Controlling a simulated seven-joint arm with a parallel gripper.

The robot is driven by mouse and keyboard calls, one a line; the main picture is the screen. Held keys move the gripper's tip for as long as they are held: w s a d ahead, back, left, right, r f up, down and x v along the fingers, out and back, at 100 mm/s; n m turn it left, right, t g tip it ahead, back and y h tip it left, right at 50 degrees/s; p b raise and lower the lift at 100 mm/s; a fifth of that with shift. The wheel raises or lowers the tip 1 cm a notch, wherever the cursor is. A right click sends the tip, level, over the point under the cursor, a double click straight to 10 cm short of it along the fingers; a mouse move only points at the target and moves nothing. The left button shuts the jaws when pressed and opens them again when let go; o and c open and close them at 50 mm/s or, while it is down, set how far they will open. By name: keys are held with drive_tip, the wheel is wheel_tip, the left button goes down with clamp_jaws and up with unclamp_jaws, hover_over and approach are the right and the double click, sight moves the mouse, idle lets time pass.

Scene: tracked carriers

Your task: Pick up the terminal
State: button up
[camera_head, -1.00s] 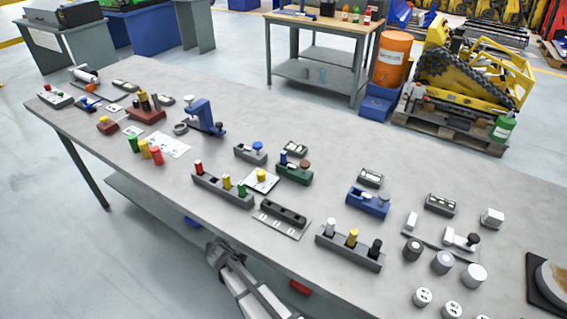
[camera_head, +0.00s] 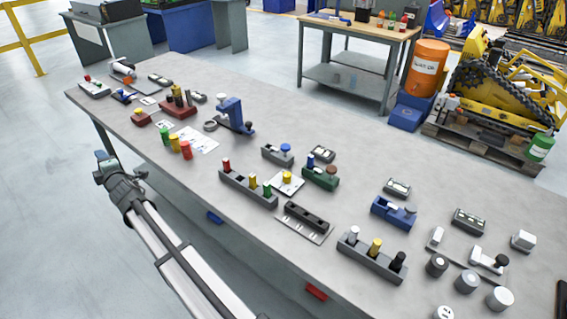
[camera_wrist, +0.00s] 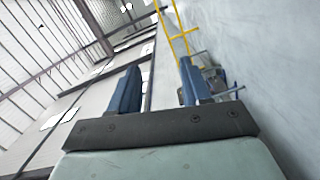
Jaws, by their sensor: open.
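My gripper (camera_head: 106,160) is beside the long front edge of the grey table, off its left part, over the floor. In the wrist view my gripper (camera_wrist: 156,72) is open, its two blue fingers apart with nothing between them. I cannot tell which object is the terminal. Several small dark blocks with pale tops lie along the far side, such as one dark block (camera_head: 322,154), another dark block (camera_head: 397,188) and a larger dark block (camera_head: 468,221). A long dark slotted block (camera_head: 307,216) lies on a grey plate nearer the front.
The grey table (camera_head: 345,290) holds several pegged racks, such as the grey rack with coloured pegs (camera_head: 247,189). A blue clamp-like device (camera_head: 231,116) stands tall at the left middle. Floor is clear left of the table.

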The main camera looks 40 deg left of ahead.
drive_tip(key=w+d+r+m+t+h, duration=0.1)
drive_tip(key=w+d+m, duration=0.2)
drive_tip(key=w+m, duration=0.2)
drive_tip(key=w+d+r+m+t+h, duration=0.1)
drive_tip(key=w+d+m, duration=0.3)
drive_tip(key=w, duration=0.7)
drive_tip(key=w+d+r+m+t+h, duration=0.2)
drive_tip(key=w+d+r+m+h, duration=0.1)
drive_tip(key=w+m, duration=0.5)
drive_tip(key=shift+w+d, duration=0.25)
drive_tip(key=shift+d, duration=0.35)
drive_tip(key=w+d+m+h, duration=0.3)
drive_tip(key=w+d+m, duration=0.5)
drive_tip(key=m+g+h, duration=0.5)
drive_tip(key=m+g, duration=0.1)
drive_tip(key=m, duration=2)
approach(312, 156)
drive_tip(key=shift+x, duration=5.45)
drive_tip(key=shift+c, duration=0.5)
